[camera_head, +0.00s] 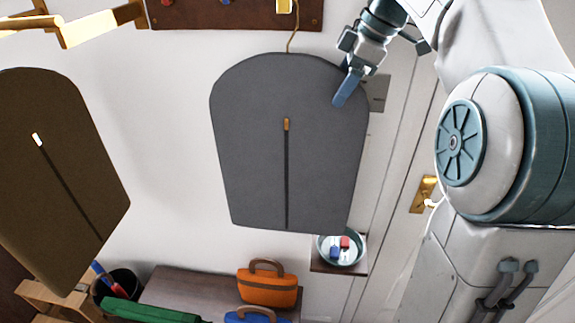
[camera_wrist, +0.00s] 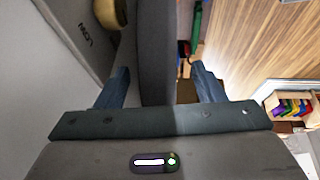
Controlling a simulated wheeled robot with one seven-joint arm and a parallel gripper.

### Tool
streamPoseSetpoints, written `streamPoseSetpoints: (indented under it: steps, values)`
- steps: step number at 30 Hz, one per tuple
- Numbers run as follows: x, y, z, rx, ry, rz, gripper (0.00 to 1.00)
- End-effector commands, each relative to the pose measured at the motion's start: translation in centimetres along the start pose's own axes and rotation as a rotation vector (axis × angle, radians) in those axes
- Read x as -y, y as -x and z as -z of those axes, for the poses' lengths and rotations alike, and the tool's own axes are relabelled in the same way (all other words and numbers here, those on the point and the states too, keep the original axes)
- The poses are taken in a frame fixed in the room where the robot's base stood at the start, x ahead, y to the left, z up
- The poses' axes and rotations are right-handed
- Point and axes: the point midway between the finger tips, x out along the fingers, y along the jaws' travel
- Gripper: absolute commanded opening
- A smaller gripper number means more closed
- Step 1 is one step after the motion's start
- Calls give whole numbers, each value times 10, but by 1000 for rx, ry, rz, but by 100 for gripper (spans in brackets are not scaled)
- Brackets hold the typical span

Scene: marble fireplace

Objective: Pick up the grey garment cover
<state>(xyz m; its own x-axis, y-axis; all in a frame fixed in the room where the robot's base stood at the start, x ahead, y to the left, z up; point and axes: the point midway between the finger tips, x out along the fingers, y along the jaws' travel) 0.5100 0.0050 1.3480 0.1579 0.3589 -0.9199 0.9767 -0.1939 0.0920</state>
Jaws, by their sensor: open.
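The grey garment cover (camera_head: 250,140) hangs upright on a hanger from the board's hook, in the middle of the head view. It has a dark centre zip with an orange pull. My gripper (camera_head: 346,88) is at its upper right shoulder, with one blue finger in front of it; the other finger is mostly hidden. In the wrist view my gripper (camera_wrist: 160,68) is open, and the cover's edge (camera_wrist: 156,45) runs between the two fingers. I see a gap on the right side; contact on the left cannot be told.
A brown garment cover (camera_head: 60,150) hangs at the left. Below are a bench (camera_head: 190,287) with an orange bag (camera_head: 267,288), a blue bag (camera_head: 258,316) and a green case (camera_head: 150,311). A bowl (camera_head: 341,260) sits on a small shelf. A door with a brass handle (camera_head: 422,192) is right.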

Motion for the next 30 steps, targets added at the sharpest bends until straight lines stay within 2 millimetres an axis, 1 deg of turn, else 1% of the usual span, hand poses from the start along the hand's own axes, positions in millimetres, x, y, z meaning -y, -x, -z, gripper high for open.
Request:
streamPoseSetpoints:
  steps: [3, 9, 10, 11, 12, 14, 15, 16, 17, 30]
  values:
    - [0, -5, 0, 0, 0, 0, 62]
    - [0, -6, 0, 0, 0, -1, 62]
    - [0, -6, 0, 0, 0, 0, 57]
    - [0, -6, 0, 0, 0, 0, 48]
    - [0, -6, 0, 0, 0, 0, 37]
    - [0, -6, 0, 0, -1, 0, 21]
    - [0, -6, 0, 0, -1, 0, 10]
    - [0, -6, 0, 0, -1, 0, 1]
    - [0, -6, 0, 0, -1, 0, 0]
    - [0, -2, 2, -1, 1, -1, 0]
